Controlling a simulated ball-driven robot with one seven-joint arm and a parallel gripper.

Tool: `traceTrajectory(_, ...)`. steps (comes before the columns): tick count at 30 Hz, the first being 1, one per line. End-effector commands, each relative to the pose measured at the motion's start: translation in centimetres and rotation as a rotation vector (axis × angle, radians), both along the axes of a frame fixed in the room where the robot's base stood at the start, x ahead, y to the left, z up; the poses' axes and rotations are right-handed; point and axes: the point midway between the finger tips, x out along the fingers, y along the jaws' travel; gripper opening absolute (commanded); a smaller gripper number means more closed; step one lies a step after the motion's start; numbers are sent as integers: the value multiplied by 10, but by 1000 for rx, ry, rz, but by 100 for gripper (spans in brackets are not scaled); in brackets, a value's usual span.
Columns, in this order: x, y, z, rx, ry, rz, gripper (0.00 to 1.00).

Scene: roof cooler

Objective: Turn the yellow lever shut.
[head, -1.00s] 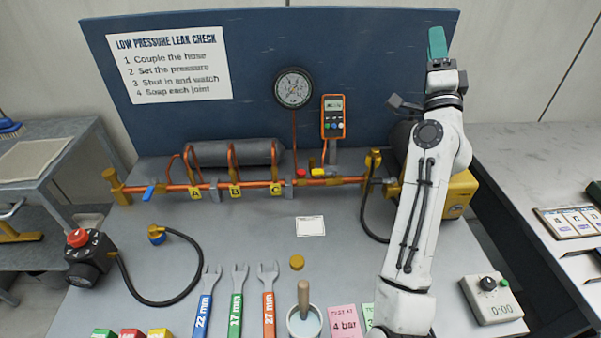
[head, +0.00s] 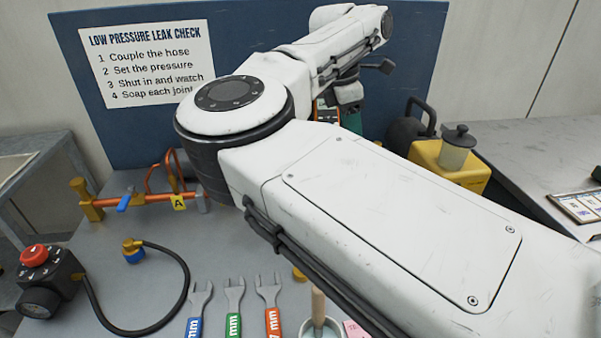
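The yellow lever on the copper pipe (head: 150,198) is hidden behind my arm in the head view now. In the earlier view it shows as a small yellow handle on the pipe right of the tags, beside a red one. My gripper (head: 351,121) points down beyond my arm, in front of the blue board. Only a teal part of it shows, near the orange meter (head: 324,112), which is mostly covered. The fingertips are hidden, so I cannot tell whether it is open or touches the lever.
A blue lever (head: 124,202) sits at the pipe's left end. A yellow machine (head: 450,163) stands at the right. A black hose (head: 182,270), several wrenches (head: 233,297) and a pot with a brush (head: 319,315) are in front. The blue board (head: 130,130) closes off the back.

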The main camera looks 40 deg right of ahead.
Motion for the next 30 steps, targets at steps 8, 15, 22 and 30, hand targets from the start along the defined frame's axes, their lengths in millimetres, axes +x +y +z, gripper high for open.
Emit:
traceTrajectory(8, 32, 57, 8, 242, -113, 12, 45)
traceTrajectory(15, 31, 57, -25, 241, -108, 11, 45)
traceTrajectory(22, 30, 56, -66, 238, -108, 11, 45)
traceTrajectory(30, 30, 56, -93, 237, -110, 11, 45)
